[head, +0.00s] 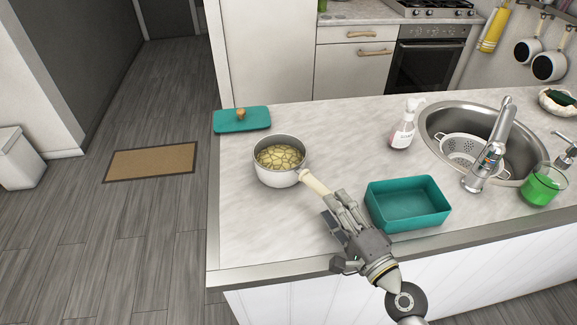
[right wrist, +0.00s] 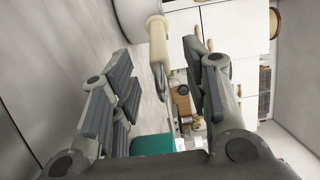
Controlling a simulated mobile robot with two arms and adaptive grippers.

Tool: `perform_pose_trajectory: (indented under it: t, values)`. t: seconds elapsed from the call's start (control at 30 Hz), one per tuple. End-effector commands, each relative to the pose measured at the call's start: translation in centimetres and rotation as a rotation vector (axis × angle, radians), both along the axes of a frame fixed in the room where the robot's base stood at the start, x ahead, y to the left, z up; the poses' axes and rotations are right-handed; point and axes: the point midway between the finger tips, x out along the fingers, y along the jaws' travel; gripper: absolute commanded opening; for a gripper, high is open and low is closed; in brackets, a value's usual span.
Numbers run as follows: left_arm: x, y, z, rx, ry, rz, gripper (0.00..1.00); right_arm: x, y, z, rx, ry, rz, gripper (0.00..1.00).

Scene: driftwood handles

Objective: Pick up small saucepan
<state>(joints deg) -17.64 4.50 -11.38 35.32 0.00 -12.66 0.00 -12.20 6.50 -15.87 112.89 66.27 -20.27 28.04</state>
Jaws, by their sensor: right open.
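The small saucepan (head: 279,178) is white with a cream handle (head: 314,183) and holds pale yellowish chunks. It stands upright on the countertop, its handle pointing toward my right gripper (head: 338,208). In the right wrist view my right gripper (right wrist: 160,60) is open, with the handle (right wrist: 158,42) showing between its fingers near the tips. The fingers look apart from the handle. Part of the pan's white side shows at the top of that view. My left gripper is not in view.
A teal open container (head: 408,222) stands just right of my right gripper. A teal lid (head: 242,126) lies behind the pan. The counter's left front is clear.

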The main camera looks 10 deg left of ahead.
Motion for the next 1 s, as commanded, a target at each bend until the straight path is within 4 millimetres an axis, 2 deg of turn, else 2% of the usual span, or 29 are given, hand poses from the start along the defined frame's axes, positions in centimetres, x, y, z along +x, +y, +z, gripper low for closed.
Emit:
perform_pose_trajectory:
  t: [0.17, 0.47, 0.77, 0.87, 1.0]
  values:
    - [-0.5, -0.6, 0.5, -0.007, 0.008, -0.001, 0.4, 1.1, 0.7, 0.3, 0.001, 0.0, 0.0, 0.43]
    - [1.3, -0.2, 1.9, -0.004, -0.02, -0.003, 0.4, 4.3, 2.9, 0.2, 0.001, -0.001, 0.0, 0.43]
    - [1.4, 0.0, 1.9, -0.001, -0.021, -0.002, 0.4, 4.7, 3.2, 0.0, 0.001, 0.001, 0.0, 0.43]
    - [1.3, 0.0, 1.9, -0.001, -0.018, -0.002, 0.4, 4.7, 3.2, 0.0, 0.0, 0.001, 0.0, 0.34]
    - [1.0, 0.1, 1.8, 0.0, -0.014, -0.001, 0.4, 4.7, 3.2, 0.0, -0.001, 0.001, 0.0, 0.16]
